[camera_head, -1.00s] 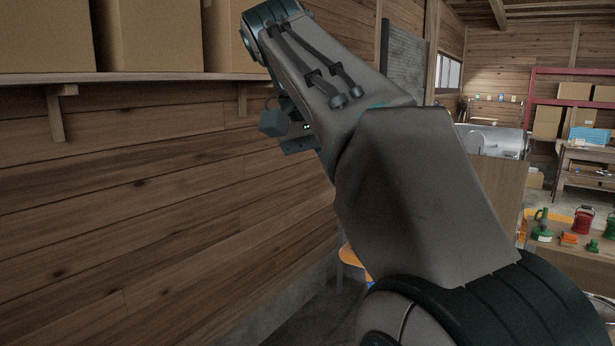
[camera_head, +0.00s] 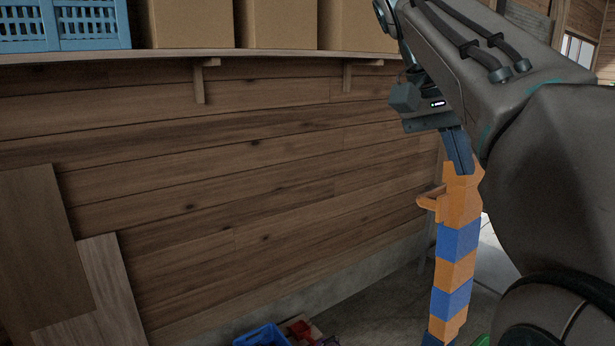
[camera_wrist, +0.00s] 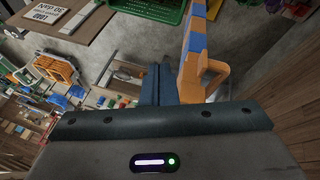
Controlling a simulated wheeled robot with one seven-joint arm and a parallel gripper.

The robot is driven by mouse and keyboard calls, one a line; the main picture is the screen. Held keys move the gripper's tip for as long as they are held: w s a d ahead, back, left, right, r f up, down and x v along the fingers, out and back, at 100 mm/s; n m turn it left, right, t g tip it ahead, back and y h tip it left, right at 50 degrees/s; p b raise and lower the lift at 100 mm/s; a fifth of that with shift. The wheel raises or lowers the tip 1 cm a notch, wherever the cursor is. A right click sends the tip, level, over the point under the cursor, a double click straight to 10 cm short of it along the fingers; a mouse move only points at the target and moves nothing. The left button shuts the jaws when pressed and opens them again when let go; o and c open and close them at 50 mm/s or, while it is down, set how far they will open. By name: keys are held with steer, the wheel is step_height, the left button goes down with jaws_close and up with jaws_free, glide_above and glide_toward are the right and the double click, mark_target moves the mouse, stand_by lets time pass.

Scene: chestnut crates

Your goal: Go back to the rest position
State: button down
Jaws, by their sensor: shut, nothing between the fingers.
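My gripper (camera_head: 461,160) is in the upper right of the head view, at the end of my raised arm, pointing down. Its dark fingers are together, with nothing between them. In the wrist view my gripper (camera_wrist: 158,72) shows as two closed fingers in the middle. An orange and blue banded column (camera_head: 458,243) lies just below the fingertips in the head view. The column also shows in the wrist view (camera_wrist: 193,45), right beside the fingers. I cannot tell whether the fingers touch it.
A wall shelf (camera_head: 290,56) holds brown boxes (camera_head: 280,24) and a blue crate (camera_head: 92,25). Wooden boards (camera_head: 40,245) lean on the wall at left. A blue bin (camera_head: 262,335) stands on the floor. The wrist view shows a green crate (camera_wrist: 155,9) and a table (camera_wrist: 70,25).

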steer(key=s+a+f+n+t+y+b, duration=0.1)
steer(key=s+a+f+n+b, duration=0.1)
steer(key=f, duration=1.1)
steer(key=s+a+f+n+t+y+b, duration=0.1)
steer(key=s+f, duration=0.4)
steer(key=f, duration=0.8)
steer(key=s+a+f+n+t+y+b, duration=0.1)
steer(key=f+n, duration=0.4)
steer(key=f, duration=0.8)
steer(key=s+a+y+b, duration=0.1)
steer(key=s+y+b, duration=0.1)
steer(key=shift+s+a, duration=0.35)
steer(key=shift+a, duration=0.05)
steer(key=shift+d+f, duration=0.1)
